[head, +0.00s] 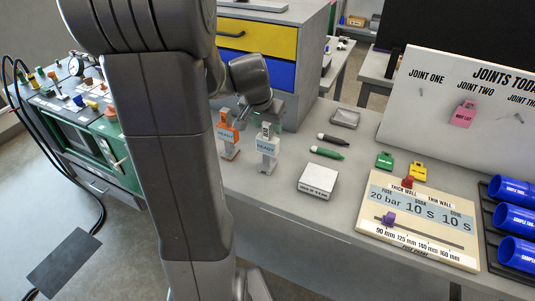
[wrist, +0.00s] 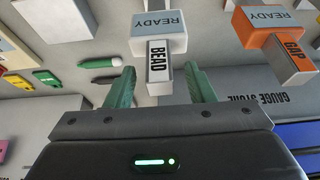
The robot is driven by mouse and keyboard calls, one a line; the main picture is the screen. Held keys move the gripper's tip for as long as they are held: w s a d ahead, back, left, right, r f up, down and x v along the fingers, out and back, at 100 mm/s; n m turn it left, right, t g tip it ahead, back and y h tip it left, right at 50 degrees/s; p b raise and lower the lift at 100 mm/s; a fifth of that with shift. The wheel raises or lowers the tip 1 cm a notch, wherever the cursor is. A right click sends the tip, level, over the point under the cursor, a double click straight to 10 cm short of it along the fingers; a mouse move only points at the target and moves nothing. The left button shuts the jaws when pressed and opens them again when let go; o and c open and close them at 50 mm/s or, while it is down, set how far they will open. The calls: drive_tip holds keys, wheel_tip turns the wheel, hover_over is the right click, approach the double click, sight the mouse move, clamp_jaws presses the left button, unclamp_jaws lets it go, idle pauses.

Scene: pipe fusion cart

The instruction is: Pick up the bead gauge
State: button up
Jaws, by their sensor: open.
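The bead gauge (wrist: 158,62) is a pale upright bar with a black BEAD label. It stands in a light block marked READY (wrist: 160,32); in the head view the gauge (head: 266,130) is on the grey bench, partly hidden by my gripper. My gripper (wrist: 162,86) is open, with one green finger on each side of the bead gauge. I see a gap between each finger and the bar, and the jaws are not closed on it. An orange gap gauge (wrist: 290,58) stands in its own READY block beside it.
The gap gauge stands close to my gripper. Dark and green markers (head: 327,153), a white square block (head: 318,180) and a metal tray (head: 345,118) lie to the right. Farther right are a cream settings board (head: 420,248) and blue sleeves (head: 515,220). A drawer cabinet (head: 290,30) rises behind.

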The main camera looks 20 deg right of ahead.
drive_tip(key=shift+d+f, duration=0.1)
drive_tip(key=shift+f, duration=0.25)
drive_tip(key=shift+c, duration=0.2)
clamp_jaws()
drive_tip(key=shift+w, duration=0.1)
drive_tip(key=shift+r, duration=0.1)
